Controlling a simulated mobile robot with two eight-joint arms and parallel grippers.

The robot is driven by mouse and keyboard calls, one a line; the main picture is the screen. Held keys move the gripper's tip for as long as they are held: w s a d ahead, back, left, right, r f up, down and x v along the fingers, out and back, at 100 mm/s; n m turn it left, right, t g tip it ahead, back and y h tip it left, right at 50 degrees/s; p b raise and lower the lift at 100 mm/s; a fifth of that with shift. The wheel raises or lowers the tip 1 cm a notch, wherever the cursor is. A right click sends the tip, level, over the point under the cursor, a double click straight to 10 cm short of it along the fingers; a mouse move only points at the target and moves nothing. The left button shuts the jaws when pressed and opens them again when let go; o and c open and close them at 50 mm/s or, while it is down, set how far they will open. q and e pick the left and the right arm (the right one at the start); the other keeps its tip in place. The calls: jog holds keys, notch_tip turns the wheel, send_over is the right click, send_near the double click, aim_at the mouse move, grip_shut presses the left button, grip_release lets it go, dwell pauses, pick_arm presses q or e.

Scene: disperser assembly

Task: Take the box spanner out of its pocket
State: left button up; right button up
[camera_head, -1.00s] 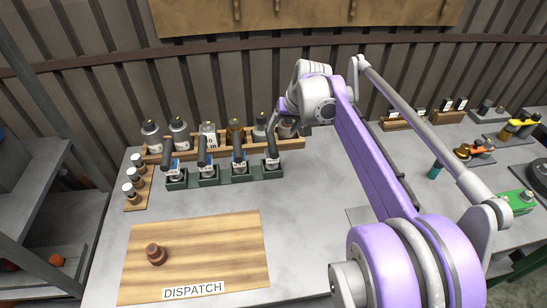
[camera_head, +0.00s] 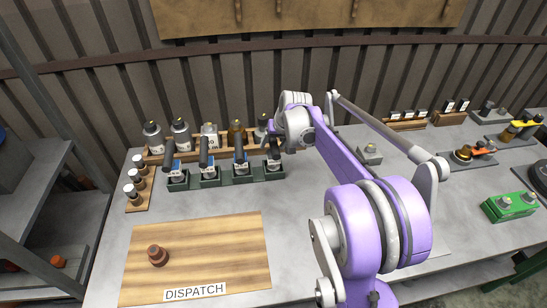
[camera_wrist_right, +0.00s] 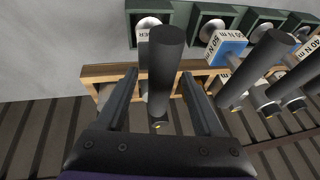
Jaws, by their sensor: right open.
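The box spanner has a thick dark handle (camera_wrist_right: 166,60) and a white label ending in "NER" in the right wrist view. It stands in the end pocket of a green rack (camera_wrist_right: 187,20). In the head view it is the rightmost tool (camera_head: 274,168) of the green rack (camera_head: 210,183), partly hidden by my right gripper (camera_head: 272,138). In the wrist view my right gripper (camera_wrist_right: 160,78) is open, with one finger on each side of the handle. Whether a finger touches it I cannot tell. My left gripper is not in view.
Torque tools labelled "50 N m" (camera_wrist_right: 228,48) and "40 N m" (camera_wrist_right: 300,48) stand close beside the spanner. A wooden rack of bottles (camera_head: 153,158) stands behind the green rack. The dispatch board (camera_head: 215,245) in front holds one brown part (camera_head: 157,255).

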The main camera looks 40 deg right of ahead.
grip_shut()
dwell(0.3)
jog(key=shift+r, duration=0.1)
dwell(1.0)
